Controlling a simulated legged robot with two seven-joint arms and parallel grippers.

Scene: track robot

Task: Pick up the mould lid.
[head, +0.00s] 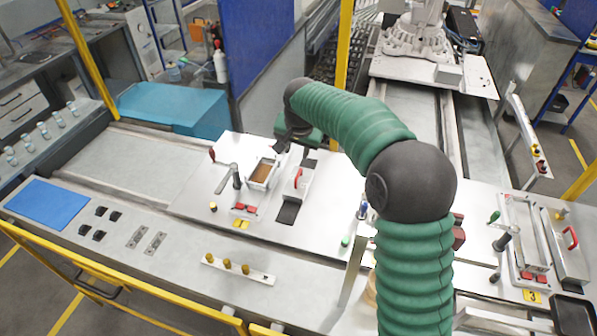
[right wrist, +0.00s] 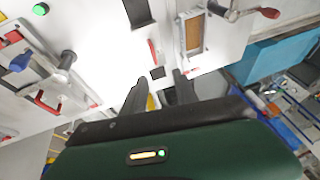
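The mould lid (head: 304,186) is a pale flat piece with a red upright handle, lying on the white table just right of the open mould (head: 262,172), which has a brown inside. In the right wrist view the mould (right wrist: 193,35) is at top centre, with a red strip, likely the lid's handle, just left of it. My right gripper (head: 283,142) is behind and above the mould and lid, partly hidden by its own arm. In the right wrist view its two dark fingers (right wrist: 161,86) are apart with nothing between them. My left gripper is out of view.
A second station with a lid (head: 566,250) with a red handle stands at the far right. A lever clamp (head: 236,177) is left of the mould. A strip with brass knobs (head: 238,270) lies in front. A black pad (head: 289,212) lies before the lid.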

